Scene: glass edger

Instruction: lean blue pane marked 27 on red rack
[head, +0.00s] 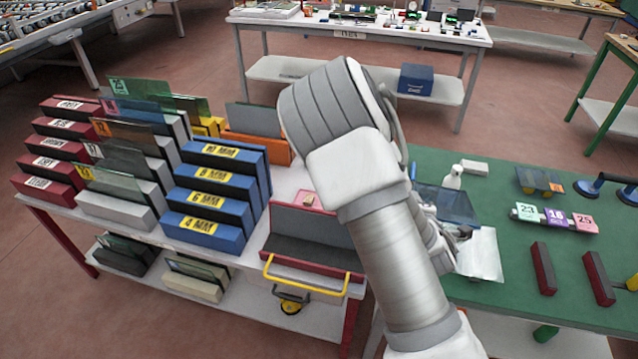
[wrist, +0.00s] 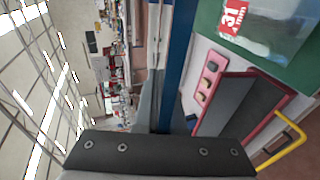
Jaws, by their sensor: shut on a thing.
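A dark blue translucent pane (head: 447,203) shows beside my gripper (head: 437,238), which is largely hidden behind my arm in the head view. In the wrist view the pane is a thin blue upright strip (wrist: 176,65), nearly edge-on, running down to my dark gripper jaw (wrist: 160,140). My gripper is shut on it. I cannot read a 27 on it. The red rack (head: 315,258), with a dark grey lining, stands left of my arm on the white table. It also shows in the wrist view (wrist: 243,105), right of the pane and apart from it.
Blue blocks (head: 212,200) and dark red blocks (head: 62,145), with panes, fill the left table. A yellow handle (head: 305,285) juts out below the red rack. The green table (head: 515,295) at right holds numbered tags (head: 555,217) and dark red bars (head: 543,268).

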